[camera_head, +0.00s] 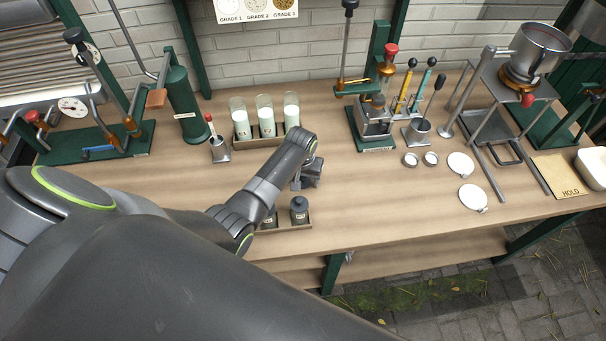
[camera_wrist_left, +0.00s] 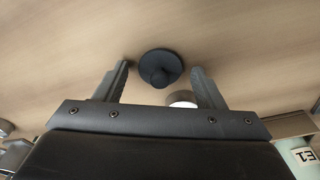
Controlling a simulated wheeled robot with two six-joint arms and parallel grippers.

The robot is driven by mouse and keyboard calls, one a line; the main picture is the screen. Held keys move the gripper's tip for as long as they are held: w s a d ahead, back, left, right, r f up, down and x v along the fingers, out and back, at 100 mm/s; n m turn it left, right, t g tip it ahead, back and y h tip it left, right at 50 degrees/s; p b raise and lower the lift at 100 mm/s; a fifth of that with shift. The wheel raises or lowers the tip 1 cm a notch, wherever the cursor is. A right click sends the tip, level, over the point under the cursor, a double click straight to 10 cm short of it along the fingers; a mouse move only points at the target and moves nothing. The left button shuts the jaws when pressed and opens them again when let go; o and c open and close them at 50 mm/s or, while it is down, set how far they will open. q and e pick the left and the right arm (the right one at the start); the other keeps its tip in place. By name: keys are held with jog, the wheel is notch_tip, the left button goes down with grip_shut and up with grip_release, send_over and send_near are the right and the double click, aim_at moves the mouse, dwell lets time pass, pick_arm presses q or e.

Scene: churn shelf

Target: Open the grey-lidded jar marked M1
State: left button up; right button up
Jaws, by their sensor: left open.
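Two dark jars with pale labels stand in a wooden tray (camera_head: 292,227) at the front of the bench. The right one (camera_head: 299,211) shows fully; the left one (camera_head: 270,218) is partly hidden by my left arm. I cannot read M1 on either. My left gripper (camera_head: 310,175) is above the bench just behind this tray. In the left wrist view its fingers (camera_wrist_left: 162,78) are apart. A dark grey round lid with a knob (camera_wrist_left: 159,67) shows between the fingertips, over bare wood. I cannot tell how far below them it is. My right gripper is out of view.
Three white-filled glass bottles (camera_head: 266,115) stand in a tray behind my gripper; one marked E1 (camera_wrist_left: 302,158) shows in the wrist view. Small cups and white discs (camera_head: 473,197) lie right. Bench between is clear.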

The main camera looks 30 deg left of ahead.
aim_at(302, 186)
pick_arm(q)
notch_tip(302, 186, up, 12)
jog(key=s, duration=0.1)
jog(key=shift+s, duration=0.25)
jog(key=shift+d, duration=0.15)
dwell(0.3)
